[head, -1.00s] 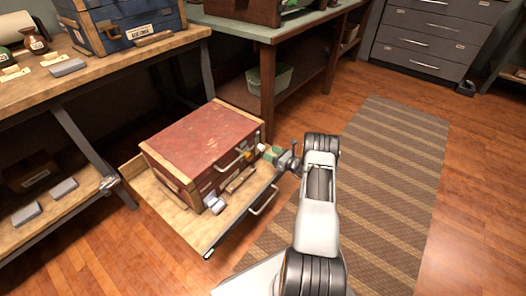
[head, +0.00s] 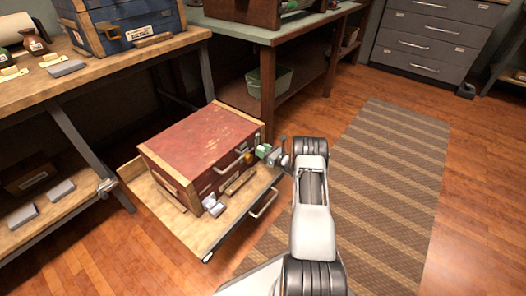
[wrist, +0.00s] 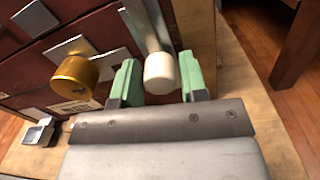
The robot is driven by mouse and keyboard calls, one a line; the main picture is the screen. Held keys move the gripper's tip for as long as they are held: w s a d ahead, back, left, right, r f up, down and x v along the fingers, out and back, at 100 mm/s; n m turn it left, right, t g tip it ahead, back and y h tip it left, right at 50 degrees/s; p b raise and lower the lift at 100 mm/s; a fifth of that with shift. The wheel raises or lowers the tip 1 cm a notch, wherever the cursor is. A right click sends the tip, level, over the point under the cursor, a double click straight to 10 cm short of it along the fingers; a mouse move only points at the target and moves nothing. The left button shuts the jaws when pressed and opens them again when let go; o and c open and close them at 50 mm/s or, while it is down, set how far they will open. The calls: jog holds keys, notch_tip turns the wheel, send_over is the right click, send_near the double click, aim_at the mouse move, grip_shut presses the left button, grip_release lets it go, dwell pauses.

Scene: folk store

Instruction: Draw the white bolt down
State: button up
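A red wooden chest (head: 200,140) with pale wood edges has metal fittings on its front. In the wrist view, the white bolt's rounded knob (wrist: 161,74) stands out near the chest's corner, against a pale metal strip (wrist: 143,22). My gripper (wrist: 160,82) has green fingers, one on each side of the white knob. The fingers are apart, with little room beside the knob; firm contact is not clear. In the head view my gripper (head: 268,155) is at the chest's front right corner, and the white bolt cannot be made out there.
A brass knob (wrist: 75,80) on a metal plate is left of my gripper. The chest rests on a low wooden board (head: 150,196) with a metal handle (head: 264,203). A workbench leg (wrist: 303,45) stands to the right. A striped mat (head: 390,180) lies on the floor.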

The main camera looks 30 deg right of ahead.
grip_shut()
notch_tip(320, 180, down, 4)
jog(key=b, duration=0.3)
jog(key=shift+r, duration=0.15)
jog(key=shift+o, duration=0.4)
grip_release()
jog(key=shift+o, duration=1.4)
jog(key=p+v, duration=0.4)
jog(key=v, duration=1)
jog(key=shift+w, duration=0.1)
